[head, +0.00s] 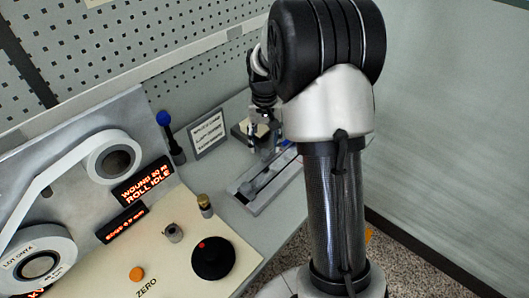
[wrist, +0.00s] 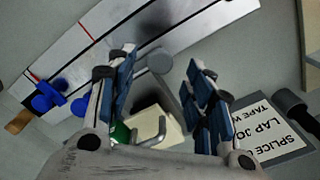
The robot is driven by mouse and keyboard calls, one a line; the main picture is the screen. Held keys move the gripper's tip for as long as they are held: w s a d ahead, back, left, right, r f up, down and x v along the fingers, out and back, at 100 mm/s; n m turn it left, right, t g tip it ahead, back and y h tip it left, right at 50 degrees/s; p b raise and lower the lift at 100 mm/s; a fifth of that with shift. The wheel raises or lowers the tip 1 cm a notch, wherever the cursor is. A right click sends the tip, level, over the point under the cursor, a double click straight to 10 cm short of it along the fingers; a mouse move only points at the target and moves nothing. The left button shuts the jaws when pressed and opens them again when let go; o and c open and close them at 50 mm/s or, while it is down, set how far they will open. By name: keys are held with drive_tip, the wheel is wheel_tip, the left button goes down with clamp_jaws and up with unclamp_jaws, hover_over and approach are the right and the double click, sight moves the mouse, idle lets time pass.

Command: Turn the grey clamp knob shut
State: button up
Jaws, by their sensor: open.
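In the wrist view a round grey knob (wrist: 159,62) sits at the edge of the pale splice track (wrist: 100,48). It looks like the clamp knob. It lies beyond and between my fingertips, apart from them as far as I can tell. My gripper (wrist: 160,90) is open, with blue-padded fingers on either side and nothing held. A dark grey block below the knob lies in shadow between the fingers.
A blue knob (wrist: 46,97) stands at the left of the track. A cream block (wrist: 155,128) with a metal handle lies beneath my gripper. A splice sign (wrist: 265,130) is close on the right. The head view shows a blue-topped post (head: 165,120) and a control panel (head: 115,270).

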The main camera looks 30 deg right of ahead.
sight(265, 151)
drive_tip(key=shift+f+b, duration=0.4)
drive_tip(key=shift+f, duration=1.3)
drive_tip(key=shift+c, duration=0.6)
drive_tip(key=c, duration=1)
